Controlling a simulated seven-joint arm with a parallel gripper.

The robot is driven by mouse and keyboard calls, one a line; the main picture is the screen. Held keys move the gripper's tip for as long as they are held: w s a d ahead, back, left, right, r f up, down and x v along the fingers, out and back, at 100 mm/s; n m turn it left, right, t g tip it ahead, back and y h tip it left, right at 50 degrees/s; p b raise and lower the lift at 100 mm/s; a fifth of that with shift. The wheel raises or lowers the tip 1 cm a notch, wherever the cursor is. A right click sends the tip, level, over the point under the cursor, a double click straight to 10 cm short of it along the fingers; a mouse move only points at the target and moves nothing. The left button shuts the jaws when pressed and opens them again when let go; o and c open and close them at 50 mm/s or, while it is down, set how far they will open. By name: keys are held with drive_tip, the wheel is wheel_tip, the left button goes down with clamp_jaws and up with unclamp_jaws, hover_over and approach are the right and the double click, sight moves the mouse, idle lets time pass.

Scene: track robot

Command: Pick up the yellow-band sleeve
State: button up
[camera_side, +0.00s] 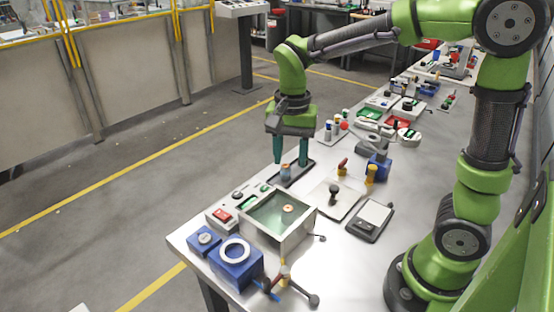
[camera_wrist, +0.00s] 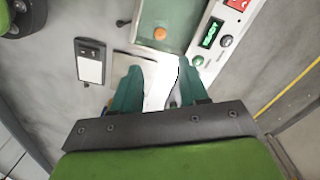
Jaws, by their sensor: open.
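My gripper (camera_side: 291,164) points down with its two green fingers apart, above a dark holder (camera_side: 300,173) near the table's left edge. A small blue-grey piece with an orange lower part (camera_side: 286,171) stands on that holder, just below and between the fingertips. A yellow upright piece (camera_side: 371,174) stands farther right, beside a blue block (camera_side: 379,162). At this size I cannot tell which piece carries the yellow band. In the wrist view my gripper (camera_wrist: 157,82) is also open, and no sleeve shows clearly between the fingers; the gripper body hides the area behind them.
A scale (camera_side: 370,219) lies to the right. Several small devices crowd the table behind.

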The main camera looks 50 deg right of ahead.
approach(288, 208)
drive_tip(key=f, duration=0.5)
drive_tip(key=shift+s+d+f, duration=0.1)
drive_tip(key=shift+s+f, duration=0.05)
drive_tip(key=shift+s, duration=0.05)
drive_tip(key=shift+w+f, duration=0.2)
drive_tip(key=shift+f, duration=2.7)
clamp_jaws()
